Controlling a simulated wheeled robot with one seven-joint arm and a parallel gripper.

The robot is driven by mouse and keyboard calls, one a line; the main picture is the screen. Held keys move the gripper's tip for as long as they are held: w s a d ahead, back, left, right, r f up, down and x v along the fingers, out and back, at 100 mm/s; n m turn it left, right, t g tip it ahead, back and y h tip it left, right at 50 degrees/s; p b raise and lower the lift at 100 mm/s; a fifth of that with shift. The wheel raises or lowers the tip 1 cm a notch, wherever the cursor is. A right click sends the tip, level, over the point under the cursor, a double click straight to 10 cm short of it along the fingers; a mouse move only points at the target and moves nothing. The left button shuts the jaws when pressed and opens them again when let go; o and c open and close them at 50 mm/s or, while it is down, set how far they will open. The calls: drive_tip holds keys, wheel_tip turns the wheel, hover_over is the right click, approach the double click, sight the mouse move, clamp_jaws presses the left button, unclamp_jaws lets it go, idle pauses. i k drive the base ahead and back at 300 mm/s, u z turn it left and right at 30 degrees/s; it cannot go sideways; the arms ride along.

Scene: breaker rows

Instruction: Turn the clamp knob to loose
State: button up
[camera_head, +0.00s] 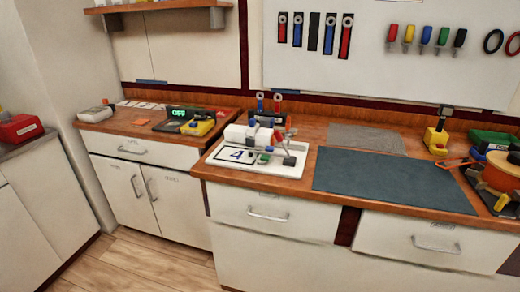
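A white tray (301,153) stands on the wooden counter near the middle of the view. It carries a small white block assembly (238,134) with blue, red, green and black parts, a rod and a dark square piece (289,161) at its right end. The parts are too small for me to tell which one is the clamp knob or how it is set. A yellow and black device (198,127) lies on the left counter, beside a dark display (179,113) with green characters reading like "OFF". My gripper does not show in this view.
A dark mat (390,181) lies bare right of the tray, with a grey sheet (366,138) behind it. A yellow stand (436,140) and an orange round item (500,172) are at the right. Tools hang on the white wall panel (370,60). Drawers (270,213) front the counter; floor (150,260) shows lower left.

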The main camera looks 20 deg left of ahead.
sight(288, 135)
drive_tip(key=k, duration=0.55)
drive_tip(key=u, duration=0.6)
drive_tip(key=i, duration=1.8)
drive_tip(key=z, duration=0.55)
